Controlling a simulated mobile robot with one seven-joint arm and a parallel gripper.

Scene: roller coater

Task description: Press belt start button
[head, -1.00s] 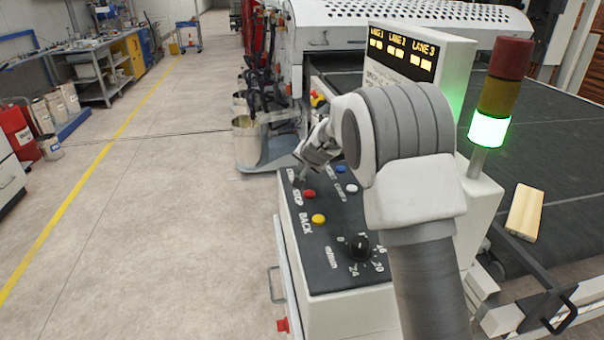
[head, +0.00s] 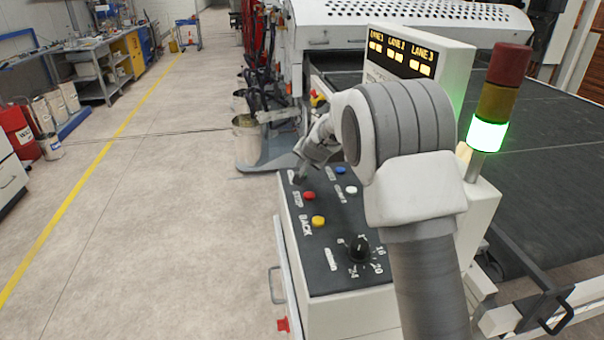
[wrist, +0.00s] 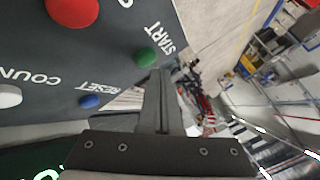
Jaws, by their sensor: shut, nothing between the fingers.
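The green START button (wrist: 147,57) sits on the dark control panel (wrist: 120,30), beside its START label. In the head view the panel (head: 318,260) slopes toward me, and the green button is hidden by my gripper. My gripper (wrist: 160,72) is shut and empty. Its fingertips show just beside the green button in the wrist view; I cannot tell whether they touch it. In the head view my gripper (head: 299,179) points down at the panel's far left corner, beyond the red STOP button (head: 309,195).
The blue RESET button (wrist: 90,102) and white COUNT button (head: 351,189) are near. The yellow BACK button (head: 318,221) and black knob (head: 358,249) are closer to me. The light tower (head: 488,135) glows green to the right. Open floor (head: 170,240) lies left.

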